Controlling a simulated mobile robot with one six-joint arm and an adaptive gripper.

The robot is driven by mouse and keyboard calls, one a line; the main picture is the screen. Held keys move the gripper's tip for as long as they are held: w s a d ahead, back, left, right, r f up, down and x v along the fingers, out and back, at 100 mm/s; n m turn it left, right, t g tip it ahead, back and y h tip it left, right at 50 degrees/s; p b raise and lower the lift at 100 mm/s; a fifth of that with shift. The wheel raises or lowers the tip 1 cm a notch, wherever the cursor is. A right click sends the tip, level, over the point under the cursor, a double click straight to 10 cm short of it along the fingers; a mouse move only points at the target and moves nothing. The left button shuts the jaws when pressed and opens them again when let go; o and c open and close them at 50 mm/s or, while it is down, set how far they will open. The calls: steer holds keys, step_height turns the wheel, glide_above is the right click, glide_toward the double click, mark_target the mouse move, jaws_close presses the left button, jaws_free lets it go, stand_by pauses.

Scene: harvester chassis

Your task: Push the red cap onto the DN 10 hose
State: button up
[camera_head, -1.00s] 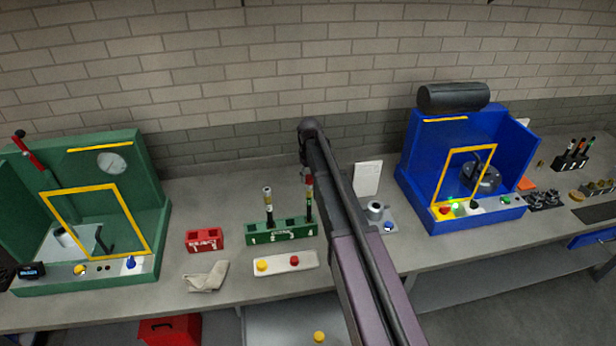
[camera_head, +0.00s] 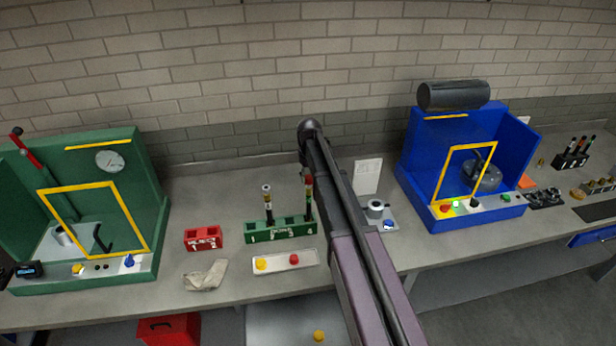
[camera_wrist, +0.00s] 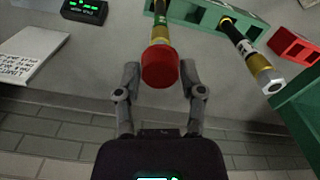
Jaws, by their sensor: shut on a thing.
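The red cap (camera_wrist: 160,67) sits between the fingertips of my gripper (camera_wrist: 160,74) in the wrist view, and the gripper is shut on it. A dark hose (camera_wrist: 160,22) with yellow markings runs directly behind the cap, in line with it. The cap hides the hose end, so I cannot tell how far it is seated. In the head view this hose (camera_head: 309,200) stands upright in the green rack (camera_head: 282,233), with red at its top. My arm hides most of the gripper there. A second hose (camera_head: 267,205) stands to its left, its metal end (camera_wrist: 270,82) bare.
A white tray (camera_head: 285,262) with a yellow and a red cap lies in front of the rack. A red bin (camera_head: 203,237) and a cloth (camera_head: 204,276) are to the left. A green station (camera_head: 110,200) and a blue station (camera_head: 420,170) flank the bench.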

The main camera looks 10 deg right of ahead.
steer(key=shift+f+b, duration=0.85)
steer(key=shift+f, duration=0.05)
steer(key=o, duration=0.8)
steer(key=shift+c, duration=0.2)
steer(key=s+f+m+b, duration=0.1)
steer(key=s+f+b, duration=0.3)
steer(key=s, duration=0.5)
steer(key=s+f+m+b, duration=0.1)
steer(key=s+f+b, duration=0.4)
steer(key=s, duration=0.5)
steer(key=s+f+m+b, duration=0.1)
steer(key=s+f+b, duration=0.3)
steer(key=s, duration=0.6)
steer(key=shift+f+m, duration=0.25)
steer(key=shift+m, duration=0.05)
